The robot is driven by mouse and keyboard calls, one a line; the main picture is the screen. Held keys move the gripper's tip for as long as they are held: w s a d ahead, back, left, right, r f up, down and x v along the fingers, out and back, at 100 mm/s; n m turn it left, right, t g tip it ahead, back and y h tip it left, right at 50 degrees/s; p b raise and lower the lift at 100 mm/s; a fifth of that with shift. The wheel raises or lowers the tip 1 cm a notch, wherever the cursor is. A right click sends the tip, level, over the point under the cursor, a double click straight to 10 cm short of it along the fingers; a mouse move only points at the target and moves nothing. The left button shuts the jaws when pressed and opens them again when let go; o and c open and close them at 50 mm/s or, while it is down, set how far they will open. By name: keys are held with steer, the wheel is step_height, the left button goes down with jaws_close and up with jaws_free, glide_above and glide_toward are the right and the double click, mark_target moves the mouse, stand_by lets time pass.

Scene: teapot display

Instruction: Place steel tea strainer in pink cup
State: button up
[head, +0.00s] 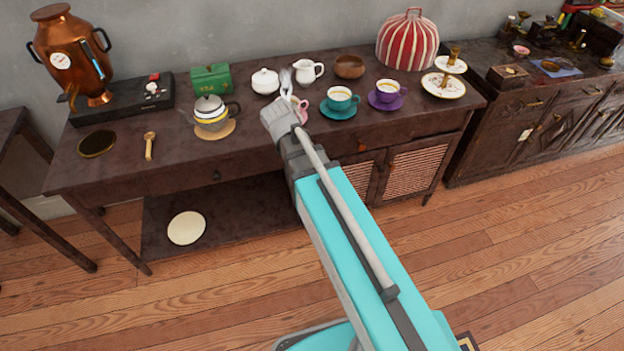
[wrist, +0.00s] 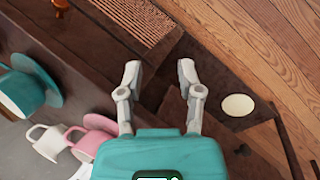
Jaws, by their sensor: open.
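The pink cup (head: 302,108) stands on the long dark table, partly hidden behind the end of my arm. It also shows in the wrist view (wrist: 92,142), left of my gripper, apart from the fingers. My gripper (wrist: 158,75) is open with nothing between its fingers. In the head view my arm's end covers the table around the pink cup. I cannot make out the steel tea strainer for certain. Pale grey pieces stick up just behind my arm's end in the head view, and I cannot tell what they are. A golden spoon-like strainer (head: 149,146) lies at the table's left.
A teal cup (head: 340,97) and a purple-saucer cup (head: 388,91) stand right of the pink cup. A white creamer (head: 308,71) and sugar bowl (head: 265,81) stand behind. A teapot (head: 211,110) is left. The table front between teapot and golden strainer is clear.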

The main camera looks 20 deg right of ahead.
steer(key=s+f+m+y, duration=0.1)
steer(key=s+m+y, duration=0.3)
steer(key=s+m, duration=0.3)
steer(key=shift+s+a+f+g, duration=0.15)
steer(key=shift+s+a+g, duration=0.05)
steer(key=shift+s+g, duration=0.15)
stand_by(0.9)
